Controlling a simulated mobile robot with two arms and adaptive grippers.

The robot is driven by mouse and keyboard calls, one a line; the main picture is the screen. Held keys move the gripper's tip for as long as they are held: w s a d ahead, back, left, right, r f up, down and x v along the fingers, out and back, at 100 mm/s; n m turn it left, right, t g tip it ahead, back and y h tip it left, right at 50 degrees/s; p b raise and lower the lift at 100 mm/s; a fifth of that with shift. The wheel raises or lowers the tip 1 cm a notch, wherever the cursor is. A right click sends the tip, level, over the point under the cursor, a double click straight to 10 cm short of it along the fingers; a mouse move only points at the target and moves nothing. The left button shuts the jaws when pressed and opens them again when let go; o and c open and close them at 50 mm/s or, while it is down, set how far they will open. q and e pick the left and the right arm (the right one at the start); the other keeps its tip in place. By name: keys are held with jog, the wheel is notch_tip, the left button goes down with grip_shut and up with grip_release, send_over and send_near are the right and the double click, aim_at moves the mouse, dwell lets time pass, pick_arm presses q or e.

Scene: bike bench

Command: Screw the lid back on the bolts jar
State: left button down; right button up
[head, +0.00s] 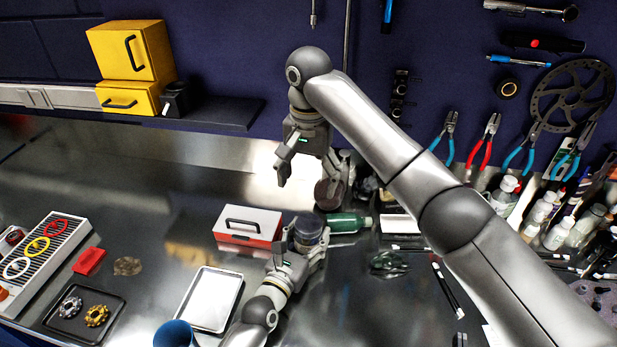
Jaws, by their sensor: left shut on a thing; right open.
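A dark, round jar (308,229) sits between the fingers of my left gripper (302,243), low over the middle of the bench in the head view. It looks like the bolts jar, but its contents and mouth are too small to read. My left gripper is shut on it. My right gripper (309,182) points down above and behind the jar, its fingers spread wide. A brown round piece (327,195) shows beside its right finger; I cannot tell whether it is the lid or whether it touches the finger.
A red-and-white box (248,226) stands left of the jar, and a green bottle (347,222) lies to its right. Several bottles and pliers crowd the right back.

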pick_arm(q)
jog(key=shift+c, duration=1.8)
grip_release()
jog(key=v, duration=1.1)
jog(key=shift+s+a, duration=0.2)
jog(key=shift+s, duration=0.15)
jog(key=shift+s, duration=0.2)
